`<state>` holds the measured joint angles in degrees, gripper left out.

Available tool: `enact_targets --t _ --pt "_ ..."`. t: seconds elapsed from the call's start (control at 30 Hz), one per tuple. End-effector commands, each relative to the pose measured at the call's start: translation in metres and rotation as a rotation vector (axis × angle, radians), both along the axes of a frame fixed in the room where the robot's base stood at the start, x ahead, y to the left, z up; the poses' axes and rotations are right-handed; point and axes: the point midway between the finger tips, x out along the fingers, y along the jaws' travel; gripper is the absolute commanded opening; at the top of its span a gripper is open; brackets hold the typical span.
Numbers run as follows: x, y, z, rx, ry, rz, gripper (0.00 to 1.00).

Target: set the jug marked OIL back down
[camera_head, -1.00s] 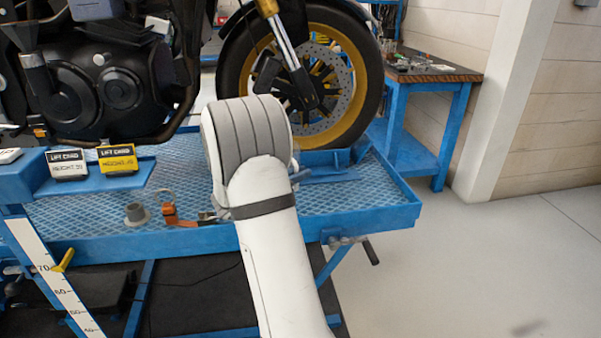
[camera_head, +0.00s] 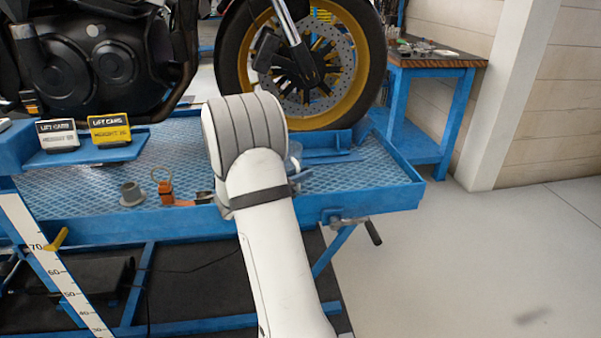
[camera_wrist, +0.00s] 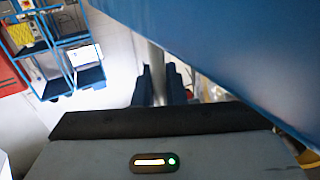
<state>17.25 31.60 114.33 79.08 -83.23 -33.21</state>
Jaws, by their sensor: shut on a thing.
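In the wrist view, the two dark fingers of my gripper (camera_wrist: 160,88) show above the grey wrist housing. They are shut on a pale grey upright piece (camera_wrist: 157,70), which I take to be part of the jug. No OIL mark shows, and most of the held thing is hidden. In the head view my white arm reaches over the front edge of the blue lift table (camera_head: 385,200) and hides my gripper. A small translucent piece (camera_head: 295,152) shows just right of the arm; I cannot tell what it is.
A motorcycle wheel (camera_head: 348,88) stands behind my arm. A grey flanged part (camera_head: 131,194) and an orange part (camera_head: 166,192) lie left of it. Lift cards (camera_head: 108,130) sit further left. A side bench (camera_head: 430,62) stands behind right; the floor at right is clear.

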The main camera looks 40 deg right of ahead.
Motion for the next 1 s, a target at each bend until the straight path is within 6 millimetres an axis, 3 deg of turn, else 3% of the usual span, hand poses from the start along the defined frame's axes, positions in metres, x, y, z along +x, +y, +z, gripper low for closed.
enact_targets --t 1.0 --pt "-0.0014 -0.0022 -0.0072 -0.001 -0.001 -0.004 0.00"
